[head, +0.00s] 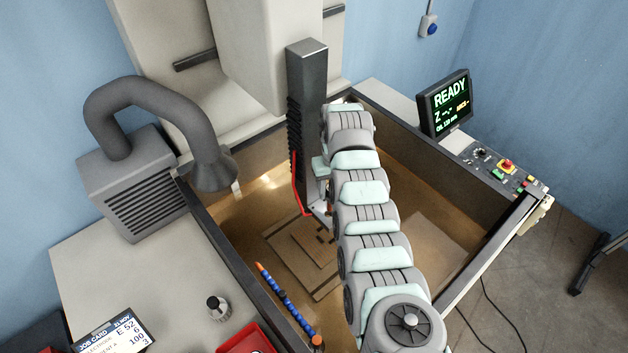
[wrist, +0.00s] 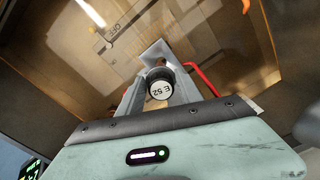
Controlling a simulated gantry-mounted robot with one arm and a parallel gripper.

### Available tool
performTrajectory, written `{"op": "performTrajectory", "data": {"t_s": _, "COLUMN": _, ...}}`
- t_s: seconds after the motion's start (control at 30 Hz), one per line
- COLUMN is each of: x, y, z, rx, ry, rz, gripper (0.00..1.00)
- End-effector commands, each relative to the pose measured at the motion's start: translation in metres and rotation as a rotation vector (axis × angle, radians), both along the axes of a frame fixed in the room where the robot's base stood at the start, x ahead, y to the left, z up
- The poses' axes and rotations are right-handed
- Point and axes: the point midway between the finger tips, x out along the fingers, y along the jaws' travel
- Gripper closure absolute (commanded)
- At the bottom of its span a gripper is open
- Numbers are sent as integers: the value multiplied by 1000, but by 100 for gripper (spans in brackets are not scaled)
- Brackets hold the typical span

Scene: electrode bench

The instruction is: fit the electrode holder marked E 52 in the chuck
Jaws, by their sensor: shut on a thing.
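The electrode holder marked E 52 (wrist: 160,85) shows in the wrist view as a dark round piece with a white label, its end facing the camera. My gripper (wrist: 157,66) is shut on it, with one grey finger on either side. In the head view my arm reaches into the machine's tank beside the dark machine column (head: 306,100). There my arm mostly hides the gripper and the held holder. I cannot make out the chuck in either view, so the holder's relation to it cannot be told.
A red hose (head: 297,188) runs down beside the column. A blue jointed hose (head: 282,300) lies along the tank's left wall. Another small holder (head: 217,308), the job card (head: 115,332) and a red tray (head: 252,341) are on the left bench. A screen (head: 447,103) reads READY.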

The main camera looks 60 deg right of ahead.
Motion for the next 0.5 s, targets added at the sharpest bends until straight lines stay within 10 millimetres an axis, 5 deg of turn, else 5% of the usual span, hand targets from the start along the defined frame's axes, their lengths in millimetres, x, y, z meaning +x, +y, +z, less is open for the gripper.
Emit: {"op": "performTrajectory", "data": {"t_s": 0.5, "x": -1, "y": 0, "z": -25, "rx": 1, "ry": 1, "rz": -2, "gripper": 100}}
